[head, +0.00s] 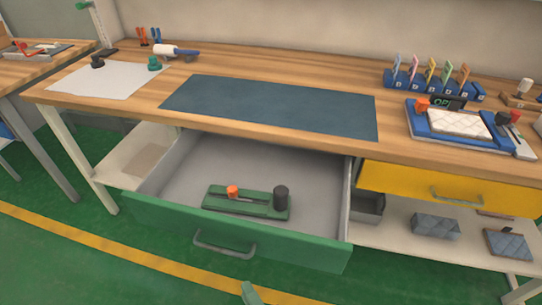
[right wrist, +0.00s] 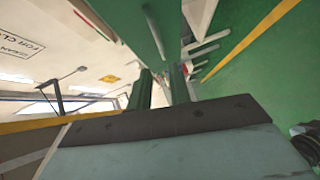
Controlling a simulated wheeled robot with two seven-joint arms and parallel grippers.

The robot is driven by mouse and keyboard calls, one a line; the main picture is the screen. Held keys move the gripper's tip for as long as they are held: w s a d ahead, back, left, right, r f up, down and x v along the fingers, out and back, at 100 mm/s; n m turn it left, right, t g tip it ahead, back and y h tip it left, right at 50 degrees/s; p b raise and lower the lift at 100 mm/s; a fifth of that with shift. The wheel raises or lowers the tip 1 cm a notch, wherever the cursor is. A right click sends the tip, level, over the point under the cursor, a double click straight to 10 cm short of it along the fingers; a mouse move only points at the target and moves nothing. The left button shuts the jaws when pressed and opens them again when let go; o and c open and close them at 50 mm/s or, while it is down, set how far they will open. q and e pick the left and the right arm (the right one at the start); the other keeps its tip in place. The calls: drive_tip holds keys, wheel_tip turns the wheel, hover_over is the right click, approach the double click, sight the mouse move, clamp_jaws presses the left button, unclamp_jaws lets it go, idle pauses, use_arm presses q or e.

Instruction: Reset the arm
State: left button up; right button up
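My right gripper (head: 250,293) shows only as a small green tip at the bottom edge of the head view, in front of the open green drawer (head: 300,248) and apart from it. In the right wrist view its two green fingers (right wrist: 161,92) stand apart with a gap and nothing between them. My left gripper is in neither view. Inside the drawer lies a green fixture (head: 225,201) with an orange knob and a dark cylinder. A white quilted pad (head: 460,123) lies in a blue fixture (head: 427,130) on the bench's right side.
The wooden bench (head: 290,72) bears a dark mat (head: 270,105), a white sheet (head: 100,80) and a blue rack (head: 432,88) with several coloured clips. A yellow drawer (head: 400,181) is shut. Grey quilted blocks (head: 435,226) sit on the lower shelf. Green floor in front is clear.

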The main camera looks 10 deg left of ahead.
drive_tip(key=w+d+f+m+g+h, duration=0.1)
drive_tip(key=w+d+m+g+h, duration=0.1)
drive_tip(key=d+m+h, duration=0.5)
drive_tip(key=w+d+f+m+g+h, duration=0.1)
drive_tip(key=w+d+f+m, duration=0.1)
drive_tip(key=d+m, duration=0.65)
drive_tip(key=s+d+r+m+g+h, duration=0.25)
drive_tip(key=s+d+m+g, duration=0.45)
drive_tip(key=d, duration=0.7)
drive_tip(key=s+d+f, duration=0.1)
drive_tip(key=s+f, duration=0.1)
drive_tip(key=f, duration=1)
drive_tip(key=s+d+f, duration=0.1)
drive_tip(key=d+f, duration=0.1)
drive_tip(key=f, duration=1.1)
drive_tip(key=s+d+f+g, duration=0.1)
drive_tip(key=s+d+f, duration=0.2)
drive_tip(key=s+f, duration=0.3)
drive_tip(key=s+d+f+n, duration=0.1)
drive_tip(key=s+d+f, duration=0.2)
drive_tip(key=s+f, duration=0.4)
drive_tip(key=shift+s+d+f+g+h, duration=0.3)
drive_tip(key=shift+s+g+h, duration=0.15)
drive_tip(key=shift+s, duration=0.8)
